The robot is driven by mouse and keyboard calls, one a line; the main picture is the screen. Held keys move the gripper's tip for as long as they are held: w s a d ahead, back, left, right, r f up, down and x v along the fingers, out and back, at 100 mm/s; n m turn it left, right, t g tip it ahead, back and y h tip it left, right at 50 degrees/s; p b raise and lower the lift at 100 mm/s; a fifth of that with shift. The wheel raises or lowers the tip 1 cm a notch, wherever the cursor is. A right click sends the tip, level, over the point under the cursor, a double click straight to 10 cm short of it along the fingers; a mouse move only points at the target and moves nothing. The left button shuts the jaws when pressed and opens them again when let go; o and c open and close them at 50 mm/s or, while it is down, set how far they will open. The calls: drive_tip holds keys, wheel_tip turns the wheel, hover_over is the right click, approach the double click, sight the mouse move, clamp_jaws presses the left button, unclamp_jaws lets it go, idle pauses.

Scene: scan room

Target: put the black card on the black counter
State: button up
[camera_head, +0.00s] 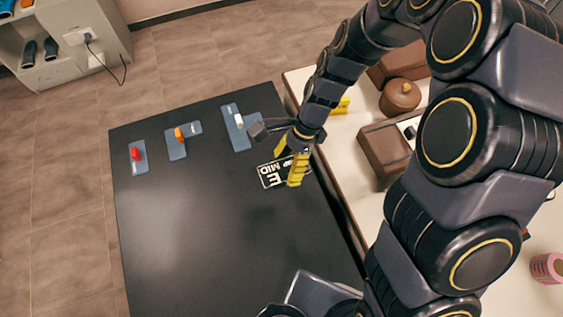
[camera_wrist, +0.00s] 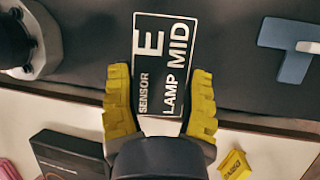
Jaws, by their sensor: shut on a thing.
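The black card (camera_head: 270,176) has a white border and white lettering. In the wrist view the card (camera_wrist: 163,50) reads "E", "SENSOR" and "LAMP MID". My gripper (camera_head: 289,160) is shut on the card's near end, with a yellow finger on each side, as the wrist view (camera_wrist: 160,108) shows. The black counter (camera_head: 220,240) is the large dark surface. The card appears over its right edge area in the head view; whether it touches the surface I cannot tell.
Blue-grey plates with a red (camera_head: 135,154), an orange (camera_head: 179,134) and a white (camera_head: 239,120) piece lie along the counter's far side. A pale table (camera_head: 340,135) with brown boxes (camera_head: 385,150) adjoins on the right. The counter's middle and front are clear.

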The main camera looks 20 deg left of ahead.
sight(281, 160)
drive_tip(key=w+a+f, duration=0.2)
drive_tip(key=f, duration=0.1)
drive_tip(key=w+f, duration=0.1)
drive_tip(key=f, duration=0.1)
drive_tip(key=shift+a+f, duration=0.1)
drive_tip(key=shift+a, duration=0.3)
drive_tip(key=shift+f, duration=1.55)
drive_tip(key=shift+f, duration=0.1)
drive_tip(key=o, duration=1)
drive_tip(key=shift+c, duration=0.2)
drive_tip(key=v, duration=1.2)
